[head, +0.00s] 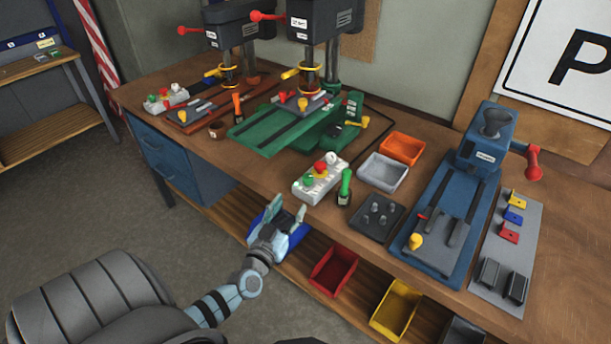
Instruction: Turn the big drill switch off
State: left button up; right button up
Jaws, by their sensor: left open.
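A drill press with a green base (285,130) and dark head (312,22) stands mid-bench; it looks like the bigger of two drills. Which knob is on or off cannot be told. My left gripper (287,212) is open and empty in front of the bench edge, below and left of the switch box and apart from it. My right gripper is not in view.
A second drill press (232,28) with its own switch box (166,98) stands at left. A green-handled tool (345,187), grey tray (383,172), orange tray (402,148) and blue machine (450,205) are to the right. Red (334,271) and yellow (396,308) bins sit below.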

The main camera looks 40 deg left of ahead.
aim_at(306, 181)
pick_arm(q)
jog(key=b+x, duration=0.1)
jog(key=x, duration=0.3)
jog(key=b+x, duration=0.1)
jog(key=x, duration=0.2)
jog(key=f+b+x, duration=0.1)
jog(key=x, duration=0.3)
jog(key=shift+w+a+b, duration=0.1)
jog(key=shift+w+b, duration=0.2)
jog(key=shift+w+a+r, duration=0.1)
jog(key=shift+w+r, duration=0.1)
